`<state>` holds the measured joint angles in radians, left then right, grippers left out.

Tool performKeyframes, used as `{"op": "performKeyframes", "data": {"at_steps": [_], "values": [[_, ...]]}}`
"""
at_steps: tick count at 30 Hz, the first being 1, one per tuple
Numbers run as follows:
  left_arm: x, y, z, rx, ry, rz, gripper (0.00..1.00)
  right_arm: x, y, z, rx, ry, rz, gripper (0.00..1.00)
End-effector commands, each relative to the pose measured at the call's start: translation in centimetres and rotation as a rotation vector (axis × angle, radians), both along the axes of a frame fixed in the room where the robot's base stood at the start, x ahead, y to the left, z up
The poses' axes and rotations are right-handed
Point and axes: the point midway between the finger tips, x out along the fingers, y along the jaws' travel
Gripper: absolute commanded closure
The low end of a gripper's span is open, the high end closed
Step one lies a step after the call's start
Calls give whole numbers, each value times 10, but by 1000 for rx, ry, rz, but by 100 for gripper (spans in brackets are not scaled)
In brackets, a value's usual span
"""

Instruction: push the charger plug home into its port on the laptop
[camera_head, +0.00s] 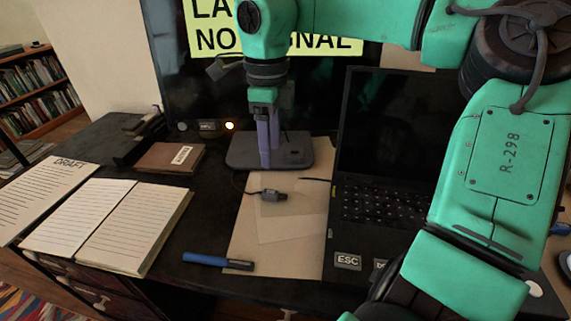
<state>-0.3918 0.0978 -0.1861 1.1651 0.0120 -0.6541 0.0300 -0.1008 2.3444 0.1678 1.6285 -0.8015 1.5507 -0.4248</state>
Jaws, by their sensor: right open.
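The charger plug (273,195), a small dark grey block with a short lead at its left, lies on the brown paper sheet. The open black laptop (385,200) stands to its right, with a gap between them. The laptop's left edge faces the plug; a small yellow mark shows there, but I cannot make out the port. My right gripper (267,160) points down with purple-grey fingers, behind the plug in the picture and in front of the monitor stand. It is open and holds nothing visible. My left gripper is not in view.
A monitor with a yellow sign (215,40) stands behind on its base (295,150). A blue marker (218,262) lies at the front. An open notebook (105,222) and a brown book (170,157) lie left. My right arm covers the laptop's right side.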

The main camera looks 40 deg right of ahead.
Motion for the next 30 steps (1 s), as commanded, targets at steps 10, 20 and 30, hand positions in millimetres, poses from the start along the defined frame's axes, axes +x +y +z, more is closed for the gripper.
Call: {"op": "performKeyframes", "data": {"at_steps": [10,20,30], "values": [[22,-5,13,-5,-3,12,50,0,0,-70,0,0,0,38],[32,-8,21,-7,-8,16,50,1,-7,-118,0,2,1,38],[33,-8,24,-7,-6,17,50,2,-7,-122,0,-1,0,68]]}}
